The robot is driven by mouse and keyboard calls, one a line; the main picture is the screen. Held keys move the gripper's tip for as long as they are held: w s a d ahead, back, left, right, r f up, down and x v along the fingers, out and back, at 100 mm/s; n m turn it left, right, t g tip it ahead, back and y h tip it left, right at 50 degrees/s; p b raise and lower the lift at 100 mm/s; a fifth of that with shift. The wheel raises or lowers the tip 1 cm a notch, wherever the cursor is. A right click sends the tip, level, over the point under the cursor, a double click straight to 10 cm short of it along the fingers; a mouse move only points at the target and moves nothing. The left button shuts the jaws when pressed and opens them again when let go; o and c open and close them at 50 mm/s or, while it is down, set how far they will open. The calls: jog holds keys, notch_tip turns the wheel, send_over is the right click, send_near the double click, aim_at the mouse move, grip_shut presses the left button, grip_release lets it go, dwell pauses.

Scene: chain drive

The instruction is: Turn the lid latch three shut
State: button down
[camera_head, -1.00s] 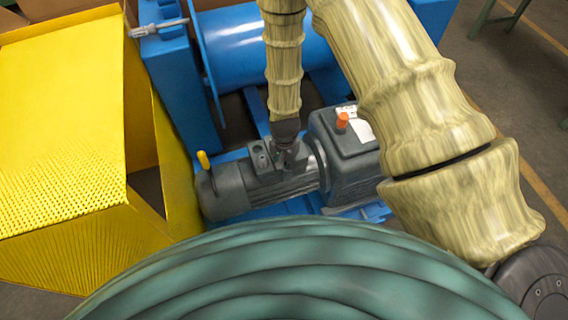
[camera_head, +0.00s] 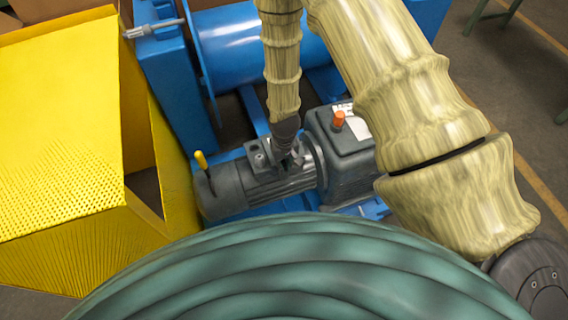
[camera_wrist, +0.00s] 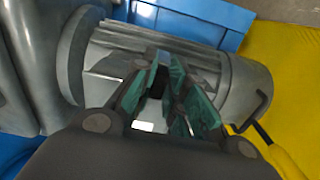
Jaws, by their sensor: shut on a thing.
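My gripper (camera_head: 288,152) reaches down from above onto the terminal box area on top of the grey motor (camera_head: 245,186). In the wrist view, my gripper (camera_wrist: 166,84) has its teal-padded fingers closed around a small dark piece (camera_wrist: 157,80), which appears to be a lid latch. The fingers hide most of it, so its turned angle cannot be told. The motor's finned grey housing (camera_wrist: 185,50) shows behind the fingers. No marking shows which latch is number three.
A grey gearbox (camera_head: 345,140) with an orange plug (camera_head: 339,119) stands right of the gripper. A yellow-handled lever (camera_head: 201,160) rises at the motor's left end. A yellow guard (camera_head: 65,150) stands left, a blue drum (camera_head: 255,50) behind. A ribbed green shape (camera_head: 300,270) fills the front.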

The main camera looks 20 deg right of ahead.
aim_at(285, 165)
jog(key=shift+n, duration=0.3)
jog(key=shift+d, duration=0.1)
jog(key=c, duration=1.4)
grip_release()
jog(key=shift+c, duration=0.2)
jog(key=shift+r, duration=0.1)
notch_tip(285, 165, up, 12)
jog(key=s+d+f, duration=0.1)
jog(key=s+f, duration=0.4)
jog(key=s, duration=0.3)
jog(key=s+d+f, duration=0.2)
jog(key=s+f, duration=0.3)
jog(key=s, duration=0.4)
jog(key=s+d+f+m, duration=0.1)
jog(key=s+d+f, duration=0.1)
jog(key=s+f, duration=0.3)
jog(key=s, duration=0.4)
jog(key=shift+s, duration=0.2)
